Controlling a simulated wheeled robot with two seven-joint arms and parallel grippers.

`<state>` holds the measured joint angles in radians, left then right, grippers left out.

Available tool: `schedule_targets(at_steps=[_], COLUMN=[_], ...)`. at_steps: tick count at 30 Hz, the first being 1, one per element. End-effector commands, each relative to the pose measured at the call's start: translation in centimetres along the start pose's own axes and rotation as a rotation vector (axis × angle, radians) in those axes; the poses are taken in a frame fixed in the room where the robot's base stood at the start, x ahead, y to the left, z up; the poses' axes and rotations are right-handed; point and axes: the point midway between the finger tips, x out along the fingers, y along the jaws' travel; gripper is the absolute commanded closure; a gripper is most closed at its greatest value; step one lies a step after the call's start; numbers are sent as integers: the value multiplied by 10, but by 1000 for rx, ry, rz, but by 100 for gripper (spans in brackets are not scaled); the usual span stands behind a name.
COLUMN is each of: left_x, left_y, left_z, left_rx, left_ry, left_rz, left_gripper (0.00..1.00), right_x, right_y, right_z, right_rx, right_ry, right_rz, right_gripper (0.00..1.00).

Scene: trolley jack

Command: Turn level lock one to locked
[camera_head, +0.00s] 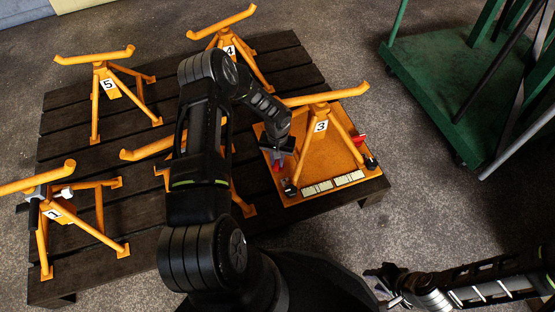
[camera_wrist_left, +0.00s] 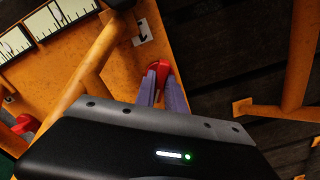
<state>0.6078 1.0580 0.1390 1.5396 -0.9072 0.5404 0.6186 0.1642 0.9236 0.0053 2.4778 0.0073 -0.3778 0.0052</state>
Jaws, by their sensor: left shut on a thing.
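The orange base plate (camera_head: 318,167) carries the stand marked 3 (camera_head: 321,126). A red lever (camera_wrist_left: 161,66) sits at the plate's edge in the left wrist view, beside a small white label (camera_wrist_left: 142,31) with a black mark that may be a 1. My left gripper (camera_head: 277,158) is shut on this lever, its two fingertips at the lever's sides. The head view shows only a bit of the lever's red below the gripper. A second red lever (camera_head: 360,140) is at the plate's right side. My right gripper (camera_head: 385,286) is away at the lower right, its opening unclear.
Ruled white strips (camera_head: 333,184) lie along the plate's front edge, between black knobs. Several other orange stands, such as the one marked 5 (camera_head: 107,88), occupy the dark slatted pallet (camera_head: 285,62). A green cart (camera_head: 432,85) stands at the right, with bare floor between.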

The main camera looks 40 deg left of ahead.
Motion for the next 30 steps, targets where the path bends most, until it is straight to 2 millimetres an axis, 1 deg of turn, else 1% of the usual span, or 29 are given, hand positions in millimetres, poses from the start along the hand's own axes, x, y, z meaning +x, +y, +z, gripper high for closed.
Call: schedule_targets(at_steps=[8,14,20,30], left_x=[0,0,0,0], left_y=[0,0,0,0], left_z=[0,0,0,0], left_rx=[19,88,212,516], left_ry=[0,1,1,1], left_rz=[0,0,-1,-1], left_gripper=[100,100,100,100], right_x=[1,3,6,11], right_y=[0,1,2,4], right_z=[0,0,0,-1], right_rx=[0,0,0,1], right_ry=[0,1,3,6], right_rz=[0,0,0,0], right_gripper=[64,64,64,64])
